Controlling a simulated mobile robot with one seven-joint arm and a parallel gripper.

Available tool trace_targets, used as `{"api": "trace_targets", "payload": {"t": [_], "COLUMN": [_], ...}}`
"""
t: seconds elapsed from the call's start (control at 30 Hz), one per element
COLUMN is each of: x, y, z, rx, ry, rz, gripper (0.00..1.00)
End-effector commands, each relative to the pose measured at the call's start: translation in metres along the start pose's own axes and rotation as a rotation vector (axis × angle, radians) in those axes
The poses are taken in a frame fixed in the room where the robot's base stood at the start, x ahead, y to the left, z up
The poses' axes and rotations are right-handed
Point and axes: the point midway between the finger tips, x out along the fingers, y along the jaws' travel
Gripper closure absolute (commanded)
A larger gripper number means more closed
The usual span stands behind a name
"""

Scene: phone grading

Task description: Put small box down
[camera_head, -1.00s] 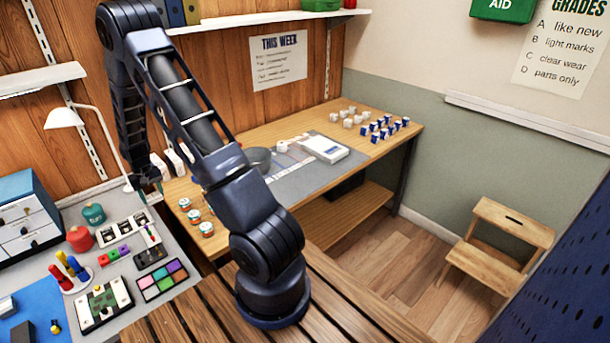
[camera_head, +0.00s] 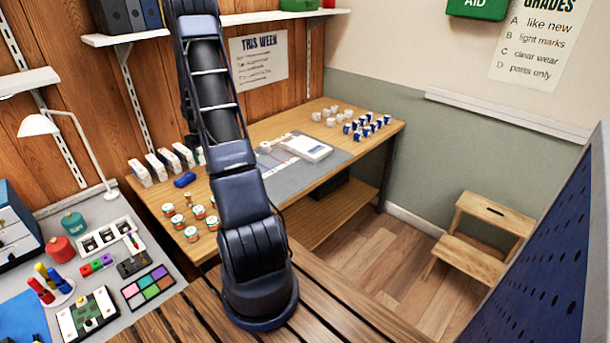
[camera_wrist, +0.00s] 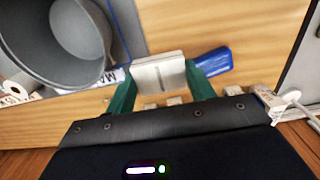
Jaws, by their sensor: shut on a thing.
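A small pale box (camera_wrist: 158,73) is held between the green fingers of my gripper (camera_wrist: 160,80) in the wrist view. The gripper is shut on it, with the wooden table top (camera_wrist: 185,35) beneath. I cannot tell how high the box is above the table. In the head view my arm hides the held box and most of the gripper.
A blue object (camera_wrist: 213,63) lies close to the right finger; it also shows in the head view (camera_head: 184,179). White boxes (camera_head: 155,166), jars (camera_head: 192,233) and small blue-and-white boxes (camera_head: 367,127) stand on the table.

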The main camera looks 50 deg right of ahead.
Motion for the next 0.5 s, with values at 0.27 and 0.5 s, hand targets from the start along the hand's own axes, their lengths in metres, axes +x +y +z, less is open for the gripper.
{"api": "trace_targets", "payload": {"t": [0.27, 0.5], "x": [-0.026, -0.047], "y": [0.095, 0.168], "z": [0.044, 0.091], "rx": [0.007, 0.007], "ry": [0.002, 0.001], "rz": [0.001, 0.001], "gripper": [0.68, 0.68]}}
